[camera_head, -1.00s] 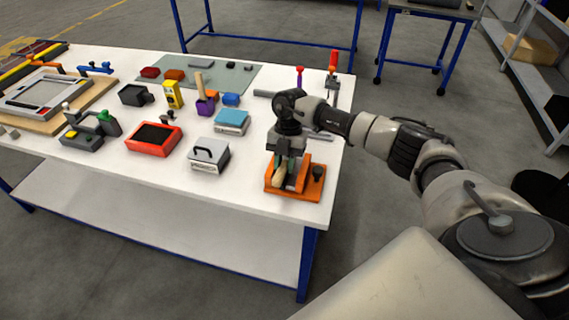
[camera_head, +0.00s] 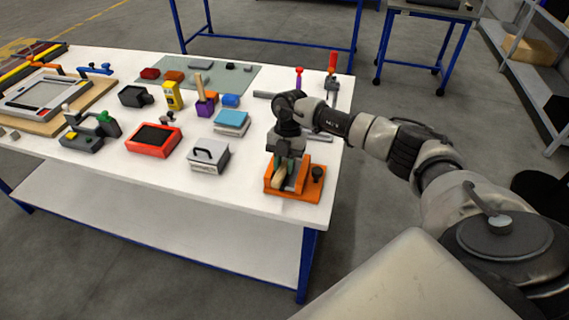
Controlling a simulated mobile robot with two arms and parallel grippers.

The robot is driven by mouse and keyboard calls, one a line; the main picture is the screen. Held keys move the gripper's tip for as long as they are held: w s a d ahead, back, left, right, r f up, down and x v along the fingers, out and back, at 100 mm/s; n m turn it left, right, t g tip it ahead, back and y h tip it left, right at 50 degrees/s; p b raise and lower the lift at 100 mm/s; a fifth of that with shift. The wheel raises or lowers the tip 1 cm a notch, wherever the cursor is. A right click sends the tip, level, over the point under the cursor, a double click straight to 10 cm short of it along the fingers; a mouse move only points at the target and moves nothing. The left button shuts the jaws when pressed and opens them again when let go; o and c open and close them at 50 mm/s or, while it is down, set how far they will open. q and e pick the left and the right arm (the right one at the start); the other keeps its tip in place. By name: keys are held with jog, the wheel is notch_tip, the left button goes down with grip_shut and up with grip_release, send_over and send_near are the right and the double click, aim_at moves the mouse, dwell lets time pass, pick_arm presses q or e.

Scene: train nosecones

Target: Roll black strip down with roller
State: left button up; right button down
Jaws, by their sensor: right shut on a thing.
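My right gripper (camera_head: 287,165) points down over the orange fixture (camera_head: 311,187) at the table's front right corner. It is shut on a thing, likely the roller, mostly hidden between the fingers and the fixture. A pale, rounded piece (camera_head: 279,181) shows in the fixture just below the fingers; I cannot tell whether they touch. A black knob (camera_head: 317,173) stands on the fixture's right side. I cannot make out the black strip; the gripper may cover it. My left gripper is not in view.
The white table (camera_head: 255,205) also holds a grey box with a handle (camera_head: 208,155), a blue-topped block (camera_head: 231,122), a red tray with a black pad (camera_head: 154,139) and a screen frame (camera_head: 44,93).

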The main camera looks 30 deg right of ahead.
dwell(0.3)
jog(key=shift+w+d, duration=0.1)
jog(key=shift+d, duration=0.05)
jog(key=shift+w+d, duration=0.25)
jog(key=shift+w, duration=0.05)
jog(key=shift+w+d+b, duration=0.15)
jog(key=shift+d+b, duration=0.05)
jog(key=shift+b, duration=0.15)
dwell(0.8)
jog(key=shift+w+d, duration=0.2)
dwell(0.5)
jog(key=shift+s+f, duration=0.1)
dwell(0.6)
dwell(0.4)
